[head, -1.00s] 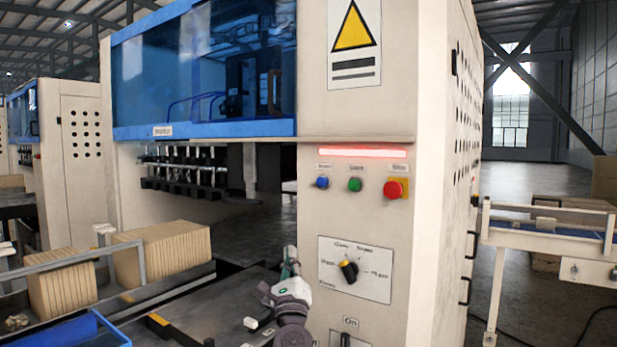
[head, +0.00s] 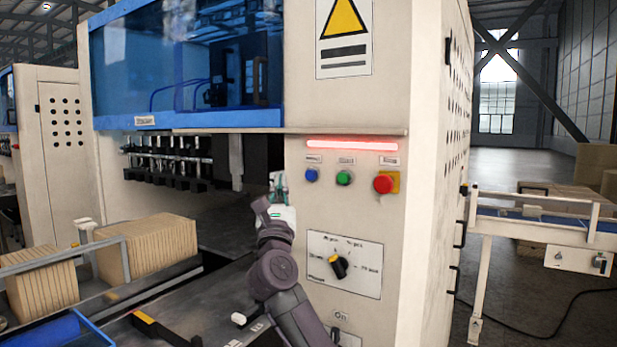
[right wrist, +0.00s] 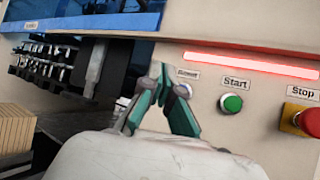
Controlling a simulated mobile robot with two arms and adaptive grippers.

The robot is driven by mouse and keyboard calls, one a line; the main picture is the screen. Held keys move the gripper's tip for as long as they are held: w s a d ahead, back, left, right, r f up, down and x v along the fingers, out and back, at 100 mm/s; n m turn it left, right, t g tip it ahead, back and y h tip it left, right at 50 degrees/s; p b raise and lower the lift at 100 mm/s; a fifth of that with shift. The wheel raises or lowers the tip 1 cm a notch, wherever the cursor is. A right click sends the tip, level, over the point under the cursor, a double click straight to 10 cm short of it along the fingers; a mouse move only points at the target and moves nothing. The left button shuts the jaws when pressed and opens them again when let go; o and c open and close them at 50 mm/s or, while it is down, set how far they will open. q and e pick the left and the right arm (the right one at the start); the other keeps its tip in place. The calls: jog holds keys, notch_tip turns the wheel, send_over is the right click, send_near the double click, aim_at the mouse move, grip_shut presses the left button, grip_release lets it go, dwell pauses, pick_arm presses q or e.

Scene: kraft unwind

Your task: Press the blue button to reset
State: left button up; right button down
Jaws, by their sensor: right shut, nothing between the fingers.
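The blue button (head: 312,175) is the leftmost of three on the cream machine panel, under a red light bar. In the right wrist view the blue button (right wrist: 184,90) is partly hidden behind my right gripper's finger. My right gripper (head: 278,178) is shut and empty, pointing up, to the left of the blue button in the head view. In the right wrist view its green fingertips (right wrist: 160,72) come together just left of the button. I cannot tell how far they are from the panel. My left gripper is not in view.
The green start button (head: 344,178) and red stop button (head: 384,184) sit to the right of the blue one. A rotary knob (head: 338,267) is below them. Stacked cardboard (head: 150,245) lies on the left. A conveyor (head: 540,225) stands at the right.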

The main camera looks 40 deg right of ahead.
aim_at(306, 178)
jog(key=shift+w+d+b, duration=0.35)
jog(key=shift+w+d, duration=0.2)
jog(key=shift+d, duration=0.75)
jog(key=shift+w+d+b, duration=0.35)
jog(key=shift+w+d, duration=0.15)
jog(key=shift+d, duration=0.8)
jog(key=shift+w+d+b, duration=0.35)
jog(key=shift+w+d, duration=0.2)
jog(key=shift+d, duration=0.75)
jog(key=shift+d, duration=0.1)
jog(key=shift+w+d, duration=0.15)
jog(key=shift+d, duration=0.15)
jog(key=shift+w+d, duration=0.2)
jog(key=shift+d, duration=0.35)
jog(key=shift+a+r, duration=0.1)
jog(key=shift+a, duration=0.05)
jog(key=shift+s+a+p, duration=0.35)
jog(key=shift+a+p, duration=0.1)
jog(key=shift+a, duration=0.3)
